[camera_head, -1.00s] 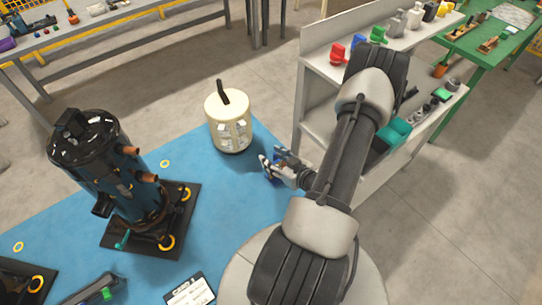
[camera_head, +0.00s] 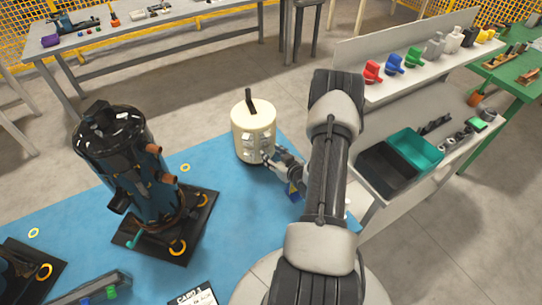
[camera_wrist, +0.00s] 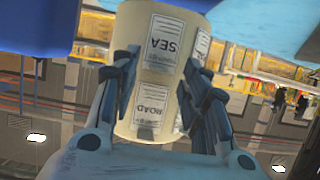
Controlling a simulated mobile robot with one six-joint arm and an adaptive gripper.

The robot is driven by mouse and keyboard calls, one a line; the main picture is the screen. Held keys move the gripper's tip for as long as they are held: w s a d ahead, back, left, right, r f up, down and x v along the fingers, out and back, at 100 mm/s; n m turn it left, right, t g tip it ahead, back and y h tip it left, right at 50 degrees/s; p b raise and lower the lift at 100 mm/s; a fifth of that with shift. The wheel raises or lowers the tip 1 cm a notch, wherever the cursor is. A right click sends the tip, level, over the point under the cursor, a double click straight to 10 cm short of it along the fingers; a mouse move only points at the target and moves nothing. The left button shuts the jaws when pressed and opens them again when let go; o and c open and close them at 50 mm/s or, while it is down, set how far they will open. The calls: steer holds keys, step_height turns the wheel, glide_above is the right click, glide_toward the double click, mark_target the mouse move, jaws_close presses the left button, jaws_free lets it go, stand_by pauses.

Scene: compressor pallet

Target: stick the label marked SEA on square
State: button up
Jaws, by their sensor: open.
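A cream drum (camera_head: 253,128) with a black handle stands on the blue mat, with small white labels on its side, too small to read in the head view. In the wrist view, the drum (camera_wrist: 187,100) appears upside down. Its SEA label (camera_wrist: 165,45) is at the top centre and its ROAD label (camera_wrist: 150,116) is below. More labels show at the right, partly hidden by a finger. My gripper (camera_head: 268,160) is open close to the drum's lower right side. Its fingers (camera_wrist: 166,90) flank the labels; contact is unclear. I cannot make out a marked square.
A dark compressor (camera_head: 135,165) stands on a black base at the left of the blue mat (camera_head: 215,205). A printed card (camera_head: 195,300) lies at the front. A shelf unit (camera_head: 400,95) with coloured parts and bins is at the right.

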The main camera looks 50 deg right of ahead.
steer(key=shift+w+d+f, duration=0.15)
steer(key=shift+w+f, duration=0.1)
steer(key=shift+w, duration=0.4)
steer(key=shift+c, duration=0.2)
jaws_close()
stand_by(0.3)
stand_by(0.4)
